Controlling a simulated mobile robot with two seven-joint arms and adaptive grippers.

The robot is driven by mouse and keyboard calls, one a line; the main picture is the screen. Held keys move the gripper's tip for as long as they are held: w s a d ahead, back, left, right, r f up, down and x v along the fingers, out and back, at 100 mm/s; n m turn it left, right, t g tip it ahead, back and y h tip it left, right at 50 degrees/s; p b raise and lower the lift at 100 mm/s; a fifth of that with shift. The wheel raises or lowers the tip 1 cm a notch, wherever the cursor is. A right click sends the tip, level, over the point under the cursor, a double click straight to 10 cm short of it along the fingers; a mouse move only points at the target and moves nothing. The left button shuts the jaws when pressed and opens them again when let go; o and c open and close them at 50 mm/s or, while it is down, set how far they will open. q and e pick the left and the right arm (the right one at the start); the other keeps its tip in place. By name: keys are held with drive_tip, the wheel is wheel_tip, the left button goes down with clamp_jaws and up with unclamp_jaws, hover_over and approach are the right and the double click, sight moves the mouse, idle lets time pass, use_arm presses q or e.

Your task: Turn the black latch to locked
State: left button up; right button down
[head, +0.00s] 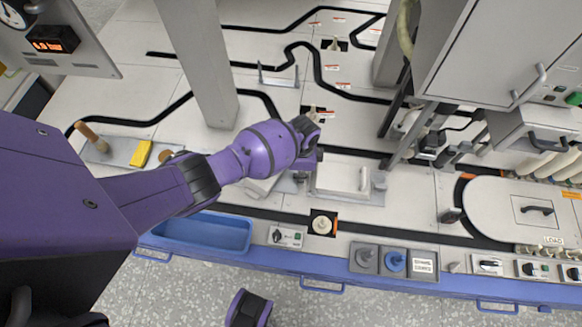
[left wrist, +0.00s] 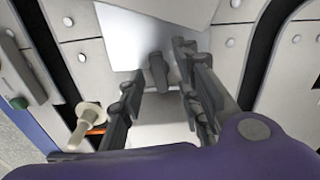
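A dark grey-black latch handle (left wrist: 158,72) stands on a pale surface in the left wrist view. My left gripper (left wrist: 161,78) is open, with one finger on each side of the handle. A gap shows on both sides, so the fingers do not appear to be closed on it. In the head view my left arm reaches over a pale box (head: 340,172), and my purple wrist hides the latch and the fingertips. The latch's lock marking cannot be read. My right gripper is not seen in either view.
A white spool (head: 322,224) sits in a black square in front of the box. A blue tray (head: 205,232) lies at the table's front left. Grey cabinets (head: 495,50) stand at right.

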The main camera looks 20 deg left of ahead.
use_arm(q)
wheel_tip(320, 180, up, 12)
drive_tip(key=shift+f, duration=0.15)
drive_tip(key=shift+s, duration=0.1)
drive_tip(key=shift+c, duration=0.5)
